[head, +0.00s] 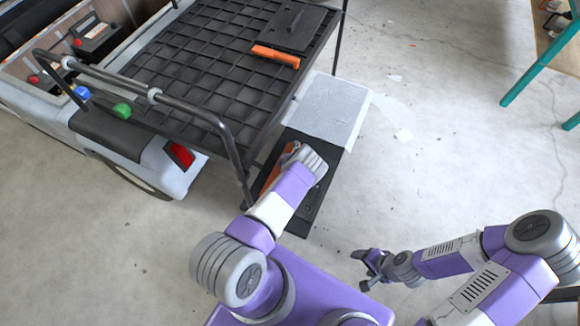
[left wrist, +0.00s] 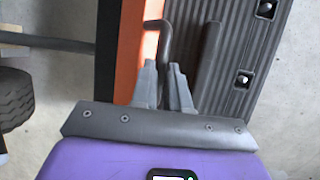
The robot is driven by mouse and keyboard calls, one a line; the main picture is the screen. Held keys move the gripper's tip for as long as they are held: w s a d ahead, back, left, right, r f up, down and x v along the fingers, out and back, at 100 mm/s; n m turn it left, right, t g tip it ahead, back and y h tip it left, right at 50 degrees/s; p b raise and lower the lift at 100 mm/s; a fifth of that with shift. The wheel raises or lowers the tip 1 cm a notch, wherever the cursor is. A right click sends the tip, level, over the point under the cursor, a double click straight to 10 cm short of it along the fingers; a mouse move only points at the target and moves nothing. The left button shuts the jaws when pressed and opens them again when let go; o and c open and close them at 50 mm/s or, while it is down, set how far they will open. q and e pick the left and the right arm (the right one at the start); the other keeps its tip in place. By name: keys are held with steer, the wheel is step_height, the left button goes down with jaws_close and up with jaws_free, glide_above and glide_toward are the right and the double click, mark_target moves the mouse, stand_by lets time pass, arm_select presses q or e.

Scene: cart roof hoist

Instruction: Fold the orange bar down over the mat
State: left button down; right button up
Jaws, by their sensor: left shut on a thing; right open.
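A long orange bar (left wrist: 129,40) runs along the left edge of the dark ribbed mat (left wrist: 238,55) in the left wrist view. In the head view the bar (head: 270,178) shows partly beside my left wrist, and the mat (head: 322,205) lies low near the floor. My left gripper (left wrist: 163,68) is shut on a dark bent handle (left wrist: 166,35) next to the bar. My left arm hides its fingertips in the head view. Whether the bar is tilted or flat is hard to tell. My right gripper (head: 361,270) is open and empty above bare floor.
A black grid rack (head: 215,75) with a dark tube rail stands over the cart (head: 130,155). A separate orange piece (head: 275,56) and a dark plate (head: 293,25) lie on it. A pale slab (head: 328,105) adjoins the mat. Floor at right is mostly clear.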

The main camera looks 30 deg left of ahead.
arm_select(q)
steer(key=c, duration=1.1)
jaws_free()
steer(key=shift+r, duration=0.1)
steer(key=shift+p+v, duration=2.2)
steer(key=shift+v, duration=1.5)
steer(key=shift+d, duration=0.1)
